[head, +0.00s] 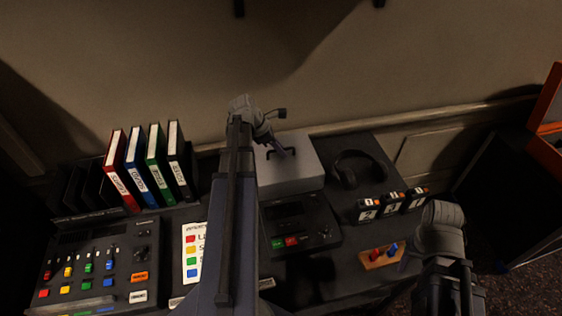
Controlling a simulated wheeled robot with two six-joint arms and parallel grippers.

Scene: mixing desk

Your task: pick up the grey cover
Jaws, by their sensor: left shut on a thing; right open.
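The grey cover (300,175) is a box-shaped piece with a dark handle on top, at the back middle of the desk. My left arm reaches up across the middle of the view, and my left gripper (283,151) is shut on the cover's handle. The arm hides the cover's left side. I cannot tell whether the cover rests on the desk or is slightly raised. My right gripper (450,292) is open at the lower right, apart from the cover, its fingers partly cut off by the bottom edge.
A black unit (310,222) with red and green buttons is in front of the cover. Headphones (347,180) lie to its right, near several small numbered blocks (391,202) and a wooden peg board (381,259). Coloured binders (133,172) stand left, behind a mixing console (115,240).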

